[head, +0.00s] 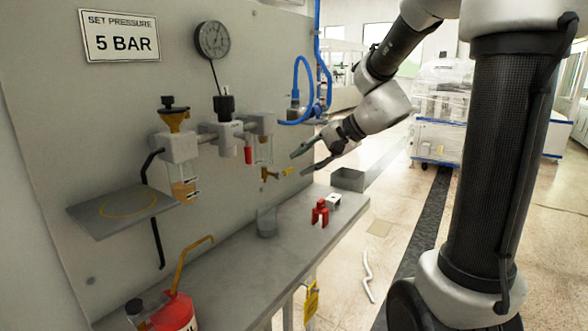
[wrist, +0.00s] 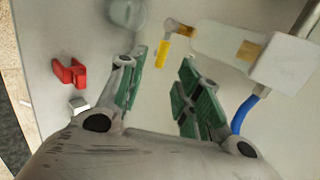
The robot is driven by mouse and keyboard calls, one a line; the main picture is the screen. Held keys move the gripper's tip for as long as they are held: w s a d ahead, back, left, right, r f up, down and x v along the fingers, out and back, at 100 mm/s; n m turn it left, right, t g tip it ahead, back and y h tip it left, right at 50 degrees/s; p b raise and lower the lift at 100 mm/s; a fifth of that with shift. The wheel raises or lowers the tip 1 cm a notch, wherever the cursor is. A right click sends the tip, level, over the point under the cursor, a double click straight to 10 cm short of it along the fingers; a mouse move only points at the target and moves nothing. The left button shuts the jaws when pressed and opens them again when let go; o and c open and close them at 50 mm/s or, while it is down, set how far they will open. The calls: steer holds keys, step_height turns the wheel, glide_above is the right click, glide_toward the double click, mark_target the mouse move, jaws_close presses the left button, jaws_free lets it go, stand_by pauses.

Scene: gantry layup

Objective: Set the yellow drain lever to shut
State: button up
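The yellow drain lever (head: 288,171) sticks out sideways from a small brass valve (head: 268,174) under the right-hand clear bowl (head: 263,151). In the wrist view the lever (wrist: 161,52) shows as a short yellow bar beside its brass fitting (wrist: 178,28), ahead of my fingers and between their tips. My gripper (head: 297,165) is open and empty, its two green-padded fingers apart, just right of the lever in the head view. In the wrist view my gripper (wrist: 163,60) shows a clear gap between the fingers. I cannot tell whether either finger touches the lever.
A blue hose (head: 300,90) loops above my gripper. A red can (head: 175,312) stands at front left. Open floor lies right of the bench.

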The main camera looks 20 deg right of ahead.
steer(key=v, duration=0.5)
steer(key=shift+s+d+r, duration=0.15)
steer(key=shift+r, duration=0.05)
steer(key=s+d+f+n+g+h, duration=0.2)
steer(key=s+d+f+g, duration=0.1)
steer(key=s+f, duration=0.3)
steer(key=s+d+r+n+h, duration=0.1)
steer(key=s+n+h, duration=0.4)
steer(key=s, duration=1.1)
steer(key=shift+d+r+n, duration=0.3)
steer(key=shift+d+n, duration=0.3)
steer(key=shift+n, duration=1.1)
